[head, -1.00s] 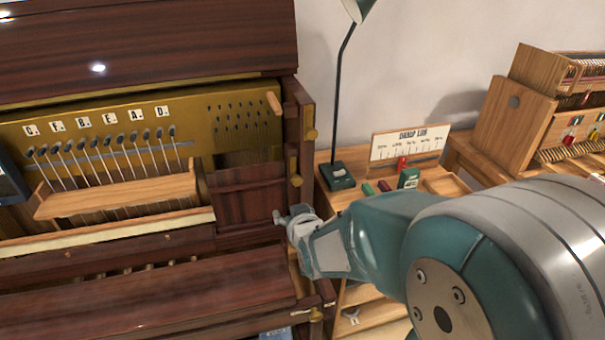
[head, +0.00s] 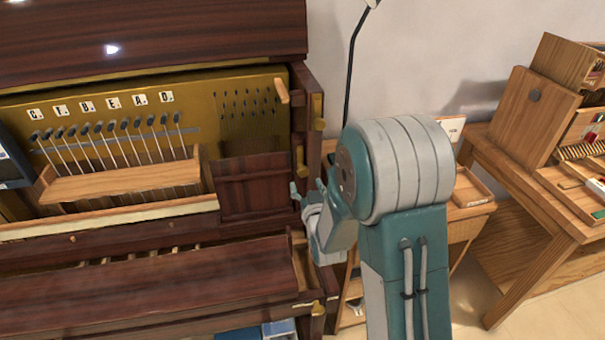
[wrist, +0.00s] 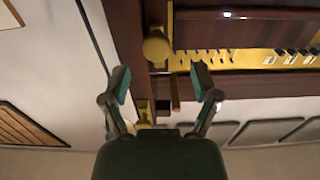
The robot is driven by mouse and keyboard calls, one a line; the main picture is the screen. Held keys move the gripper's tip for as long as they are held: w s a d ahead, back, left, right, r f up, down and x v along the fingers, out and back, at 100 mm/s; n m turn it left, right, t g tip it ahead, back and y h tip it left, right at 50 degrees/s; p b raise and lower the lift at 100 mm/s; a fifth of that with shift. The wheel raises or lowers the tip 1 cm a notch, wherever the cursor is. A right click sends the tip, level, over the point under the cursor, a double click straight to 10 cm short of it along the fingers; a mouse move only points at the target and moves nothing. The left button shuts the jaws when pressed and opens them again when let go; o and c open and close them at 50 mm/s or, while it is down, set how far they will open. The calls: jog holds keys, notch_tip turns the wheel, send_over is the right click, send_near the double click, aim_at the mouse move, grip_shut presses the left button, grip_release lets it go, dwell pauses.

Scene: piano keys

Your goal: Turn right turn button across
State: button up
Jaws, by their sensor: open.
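A small wooden turn button (head: 282,91) sits tilted at the upper right of the piano's gold panel (head: 245,110). Brass fittings, an upper one (head: 318,110) and a lower one (head: 299,160), are on the piano's right side post. I cannot tell for sure which piece is the right turn button. My gripper (head: 306,191) is below the lower fitting, beside the right post. In the wrist view, my gripper (wrist: 161,82) is open and empty, and a round brass knob (wrist: 156,46) shows beyond its fingertips. Their distance is hard to judge.
A wooden shelf (head: 120,180) stands out from the piano below the row of pegs. My arm hides much of the side table behind it. A wooden bench (head: 520,190) with a box stands at the right. Open floor (head: 490,330) shows at bottom right.

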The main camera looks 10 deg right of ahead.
aim_at(304, 174)
jog(key=w, duration=0.4)
jog(key=shift+d, duration=0.3)
jog(key=shift+w+a, duration=0.15)
jog(key=shift+w, duration=0.35)
grip_shut()
